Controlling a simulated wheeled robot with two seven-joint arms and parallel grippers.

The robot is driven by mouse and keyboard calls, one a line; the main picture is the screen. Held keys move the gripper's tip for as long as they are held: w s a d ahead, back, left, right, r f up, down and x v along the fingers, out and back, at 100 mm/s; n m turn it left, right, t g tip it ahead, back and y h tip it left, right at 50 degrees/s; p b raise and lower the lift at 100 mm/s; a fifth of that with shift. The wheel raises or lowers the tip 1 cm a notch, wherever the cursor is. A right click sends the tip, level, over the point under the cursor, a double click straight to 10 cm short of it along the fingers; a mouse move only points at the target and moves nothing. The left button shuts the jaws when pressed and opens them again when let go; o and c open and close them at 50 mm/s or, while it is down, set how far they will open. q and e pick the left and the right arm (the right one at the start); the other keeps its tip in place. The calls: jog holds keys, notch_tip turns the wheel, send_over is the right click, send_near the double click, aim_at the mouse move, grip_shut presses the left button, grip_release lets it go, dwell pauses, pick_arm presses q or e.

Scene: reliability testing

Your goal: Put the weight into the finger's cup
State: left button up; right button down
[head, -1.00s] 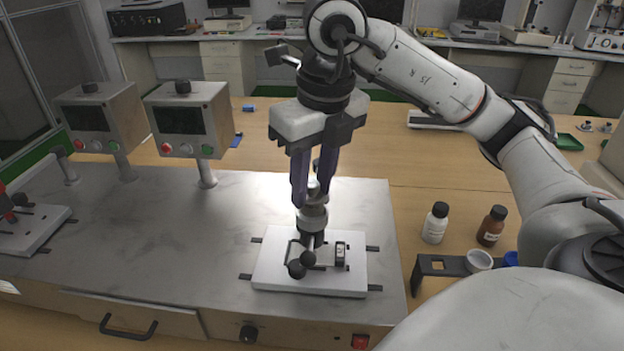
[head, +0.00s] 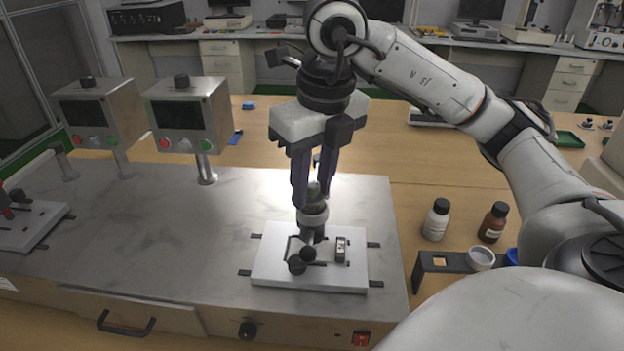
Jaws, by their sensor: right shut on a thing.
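My right gripper (head: 314,200) points down over the test device near the front of the metal bench. Its two dark purple fingers stand either side of the small grey weight (head: 314,192) and are shut on it. The weight is upright, directly above the finger's cup (head: 313,216), a round metal holder on the device. The weight's lower end meets the cup; how deep it sits is hard to tell. My left gripper is out of view.
Two control boxes with screens (head: 186,115) stand on posts at the back left. A similar device (head: 22,236) is at the left edge. Two bottles (head: 436,220) and a dark rack (head: 445,262) stand to the right. The middle-left of the bench is clear.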

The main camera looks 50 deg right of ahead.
dwell(0.3)
jog(key=c, duration=0.7)
grip_release()
jog(key=r+p, duration=0.2)
jog(key=r, duration=0.1)
jog(key=r+p, duration=0.1)
jog(key=p, duration=0.1)
jog(key=shift+s+r, duration=0.3)
jog(key=shift+s, duration=0.05)
jog(key=shift+s+a+r, duration=0.1)
jog(key=shift+s+r, duration=0.1)
jog(key=shift+r, duration=0.95)
jog(key=shift+f, duration=0.1)
